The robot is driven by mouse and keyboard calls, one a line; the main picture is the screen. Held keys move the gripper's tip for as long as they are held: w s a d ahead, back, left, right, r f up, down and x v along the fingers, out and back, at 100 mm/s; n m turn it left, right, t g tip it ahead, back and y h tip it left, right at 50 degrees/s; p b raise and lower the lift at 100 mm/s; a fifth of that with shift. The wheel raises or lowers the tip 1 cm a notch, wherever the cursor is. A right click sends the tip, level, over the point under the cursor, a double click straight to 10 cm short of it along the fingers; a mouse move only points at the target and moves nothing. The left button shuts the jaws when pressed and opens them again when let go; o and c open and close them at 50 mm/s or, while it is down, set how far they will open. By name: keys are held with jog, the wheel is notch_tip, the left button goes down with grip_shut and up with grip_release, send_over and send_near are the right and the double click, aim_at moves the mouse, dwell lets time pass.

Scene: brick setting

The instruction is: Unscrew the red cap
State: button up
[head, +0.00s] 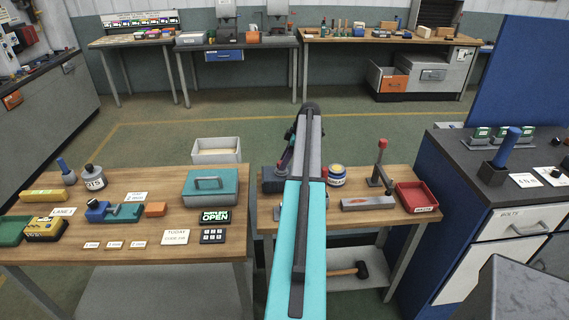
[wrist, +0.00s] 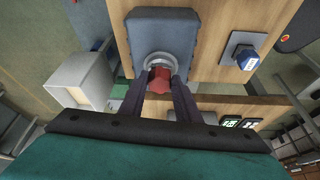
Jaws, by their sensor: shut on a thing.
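The red cap (wrist: 160,78) sits at the mouth of a round grey collar on a dark grey block (wrist: 150,22) in the wrist view. My gripper (wrist: 158,90) has one finger on each side of the cap and is shut on it. The fingers hide part of its sides. Whether the cap has turned or lifted from the collar cannot be told.
A teal box (head: 211,188) is on the left table.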

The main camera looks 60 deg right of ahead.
jog(key=shift+w+d+n+g+y+b, duration=0.1)
jog(key=shift+n+g+y+b, duration=0.15)
jog(key=shift+n, duration=0.6)
jog(key=shift+d+n+g+y+b, duration=0.15)
jog(key=shift+n+y, duration=0.1)
jog(key=shift+n, duration=0.6)
jog(key=shift+a, duration=0.1)
jog(key=o, duration=1.6)
jog(key=shift+o, duration=0.2)
jog(key=shift+r, duration=0.1)
jog(key=shift+r+p, duration=0.8)
jog(key=shift+r, duration=2.1)
